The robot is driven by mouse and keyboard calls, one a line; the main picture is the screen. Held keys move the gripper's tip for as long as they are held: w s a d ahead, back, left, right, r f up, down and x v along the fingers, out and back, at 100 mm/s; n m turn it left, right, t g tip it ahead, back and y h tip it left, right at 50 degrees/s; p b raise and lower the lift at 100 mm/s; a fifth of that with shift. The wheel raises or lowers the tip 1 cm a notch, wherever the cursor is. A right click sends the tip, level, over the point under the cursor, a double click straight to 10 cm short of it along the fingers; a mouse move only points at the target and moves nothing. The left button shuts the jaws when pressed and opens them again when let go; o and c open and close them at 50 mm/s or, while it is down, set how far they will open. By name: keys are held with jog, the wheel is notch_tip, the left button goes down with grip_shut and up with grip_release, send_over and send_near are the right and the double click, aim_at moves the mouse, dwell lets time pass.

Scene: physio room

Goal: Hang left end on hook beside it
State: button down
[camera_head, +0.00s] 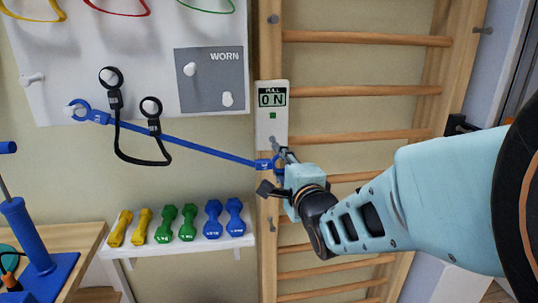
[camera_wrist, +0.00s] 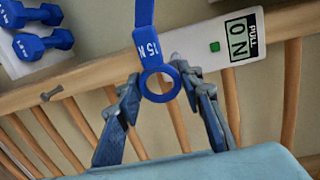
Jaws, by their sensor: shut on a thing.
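A blue band (camera_head: 190,142) runs across the picture, sloping down to the right. Its left end ring (camera_head: 82,108) is at a white peg on the white board; I cannot tell how far it sits on the peg. Its right end ring (camera_head: 278,166), labelled 15 N, is at my gripper (camera_head: 284,158), just below the gauge. In the wrist view the ring (camera_wrist: 146,90) is between the fingertips of my gripper (camera_wrist: 158,78), which is shut on it. The white gauge (camera_head: 272,126) reads 0 N; it also shows in the wrist view (camera_wrist: 208,47). Whether the right ring touches the gauge's hook is unclear.
Black handles on a strap (camera_head: 140,160) hang in front of the band. A grey WORN panel (camera_head: 215,103) with pegs is on the board (camera_head: 150,90). Coloured dumbbells (camera_head: 187,222) stand on a white shelf (camera_head: 180,247) below. Wooden wall bars (camera_head: 350,92) are behind my arm.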

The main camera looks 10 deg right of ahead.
jog(key=s+r+b, duration=0.2)
jog(key=s+b, duration=0.3)
jog(key=s, duration=0.1)
jog(key=shift+s, duration=0.15)
dwell(0.4)
